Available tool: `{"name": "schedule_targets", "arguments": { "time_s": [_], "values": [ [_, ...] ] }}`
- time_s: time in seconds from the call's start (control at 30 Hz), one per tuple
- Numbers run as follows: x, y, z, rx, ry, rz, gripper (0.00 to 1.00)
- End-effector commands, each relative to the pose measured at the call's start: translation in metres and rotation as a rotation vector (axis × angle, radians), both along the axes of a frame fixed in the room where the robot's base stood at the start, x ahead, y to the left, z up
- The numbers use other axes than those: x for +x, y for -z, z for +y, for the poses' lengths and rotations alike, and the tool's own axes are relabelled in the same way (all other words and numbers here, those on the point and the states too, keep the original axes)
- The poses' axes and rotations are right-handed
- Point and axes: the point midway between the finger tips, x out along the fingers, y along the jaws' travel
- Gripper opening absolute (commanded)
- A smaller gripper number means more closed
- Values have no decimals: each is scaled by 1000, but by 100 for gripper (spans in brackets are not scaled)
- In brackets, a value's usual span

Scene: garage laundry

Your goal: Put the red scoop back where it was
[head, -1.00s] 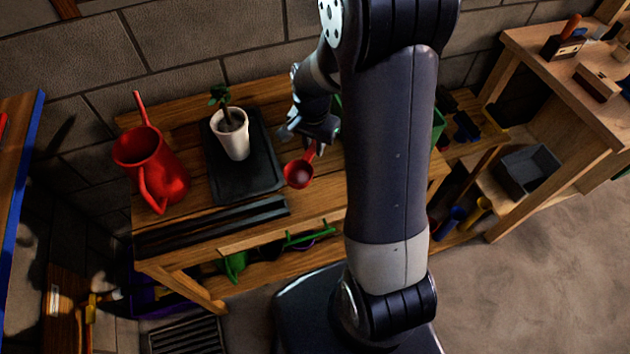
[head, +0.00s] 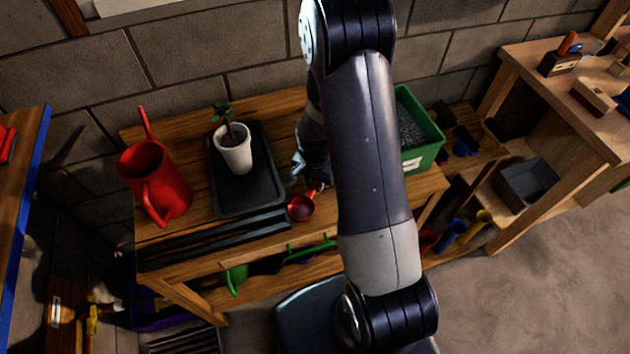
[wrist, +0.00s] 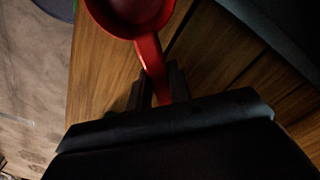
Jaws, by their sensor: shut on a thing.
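The red scoop (head: 301,208) is low over the front part of the wooden bench, to the right of the black tray. My gripper (head: 312,184) is shut on its handle; the arm partly hides the grip in the head view. In the wrist view the scoop's bowl (wrist: 130,12) is at the top, cut off by the edge, and its handle runs down between my fingers (wrist: 158,88). I cannot tell whether the scoop touches the bench top.
A potted plant (head: 234,148) stands on the black tray (head: 262,196). A red watering can (head: 155,185) is at the left of the bench (head: 190,115). A green bin of grey granules (head: 425,150) is at the right, partly behind my arm. Dark strips (head: 205,240) lie along the front edge.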

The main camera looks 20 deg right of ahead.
Motion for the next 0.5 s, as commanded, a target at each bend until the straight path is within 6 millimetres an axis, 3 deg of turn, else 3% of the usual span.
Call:
{"name": "schedule_targets", "arguments": {
  "time_s": [0.27, 0.3, 0.5],
  "values": [
    [0, 3, 0, 0, 0, 0, 0],
    [0, 3, 0, 0, 0, 0, 20],
    [0, 2, 0, 0, 0, 0, 36]
  ]
}}
